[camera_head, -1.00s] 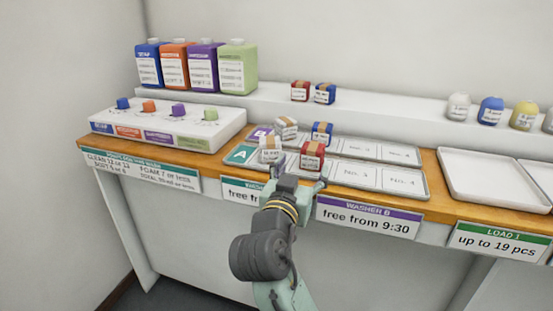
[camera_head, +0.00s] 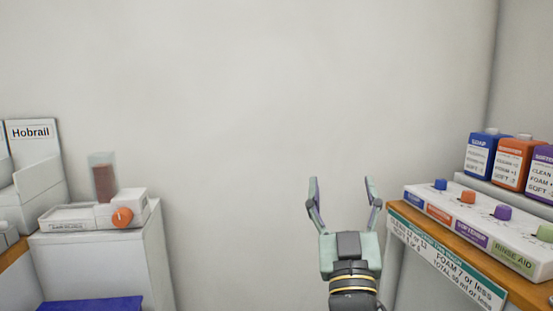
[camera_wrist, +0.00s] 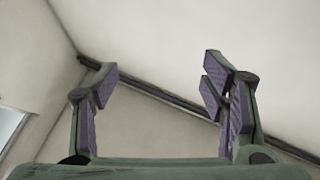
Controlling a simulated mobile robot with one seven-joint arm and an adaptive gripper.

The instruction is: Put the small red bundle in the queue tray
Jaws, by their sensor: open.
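My gripper (camera_head: 342,185) is open and empty in the head view, raised in front of a bare wall. In the wrist view my gripper (camera_wrist: 160,88) also shows open, with only wall and a dark skirting edge beyond its fingers. No red bundle and no queue tray can be made out in either current view.
At right stands a wooden-topped counter (camera_head: 520,287) with a white knob panel (camera_head: 460,205) and several bottles, one of them blue (camera_head: 483,157). At left, a white cabinet (camera_head: 110,262) bears a device with an orange knob (camera_head: 122,217). A blue surface (camera_head: 90,304) shows below. Between them is bare wall.

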